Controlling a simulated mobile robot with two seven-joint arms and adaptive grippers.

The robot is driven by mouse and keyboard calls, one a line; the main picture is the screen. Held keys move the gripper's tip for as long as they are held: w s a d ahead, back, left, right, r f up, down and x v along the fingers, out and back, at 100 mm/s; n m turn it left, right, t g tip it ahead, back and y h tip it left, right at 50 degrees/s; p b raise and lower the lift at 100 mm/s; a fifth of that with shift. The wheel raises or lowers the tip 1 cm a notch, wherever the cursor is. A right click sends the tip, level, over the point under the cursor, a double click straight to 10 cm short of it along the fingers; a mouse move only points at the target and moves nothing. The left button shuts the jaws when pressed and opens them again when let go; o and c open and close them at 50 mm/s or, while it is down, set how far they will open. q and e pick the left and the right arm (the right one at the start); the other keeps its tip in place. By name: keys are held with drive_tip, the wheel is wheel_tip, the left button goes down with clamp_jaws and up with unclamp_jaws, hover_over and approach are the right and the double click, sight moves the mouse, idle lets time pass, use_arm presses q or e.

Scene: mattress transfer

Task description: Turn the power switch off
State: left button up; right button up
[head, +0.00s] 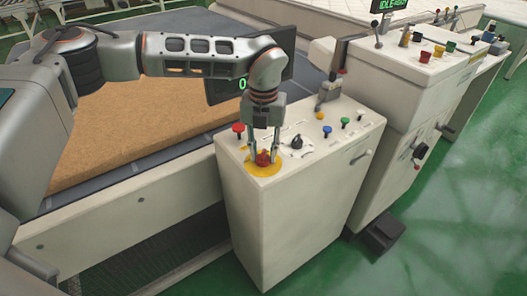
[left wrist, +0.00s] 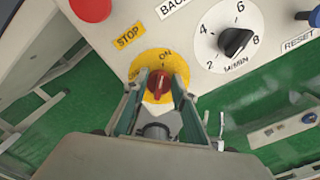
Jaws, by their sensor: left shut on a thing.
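The power switch is a red knob (left wrist: 158,83) on a round yellow plate (left wrist: 181,64), at the front left of the control box top. It also shows in the head view as a red knob (head: 263,158) on the yellow disc. My left gripper (head: 263,150) points straight down over it, with one finger on each side of the knob. In the left wrist view the fingers (left wrist: 158,92) are shut on the knob. "ON" is printed above the knob, and another mark at its left is hard to read. The knob's exact angle is unclear. My right gripper is out of view.
A red button (head: 238,129) marked STOP and a black dial (head: 296,142) stand close to the switch. Blue, green and yellow controls lie farther back. A brown mattress (head: 130,125) lies on the conveyor at left. Green floor is clear at right.

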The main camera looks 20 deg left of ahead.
use_arm(q)
drive_tip(key=shift+n, duration=0.3)
drive_tip(key=n, duration=0.3)
drive_tip(key=shift+a+n+b, duration=0.1)
drive_tip(key=shift+n+b, duration=0.3)
drive_tip(key=n, duration=0.4)
drive_tip(key=shift+s+a, duration=0.1)
drive_tip(key=shift+s, duration=0.05)
drive_tip(key=n+b, duration=0.1)
drive_tip(key=n, duration=0.4)
drive_tip(key=shift+s, duration=0.1)
drive_tip(key=n, duration=0.4)
drive_tip(key=shift+s+a, duration=0.1)
drive_tip(key=shift+n, duration=0.3)
drive_tip(key=o, duration=1.1)
drive_tip(key=shift+c, duration=0.2)
drive_tip(key=shift+r, duration=0.15)
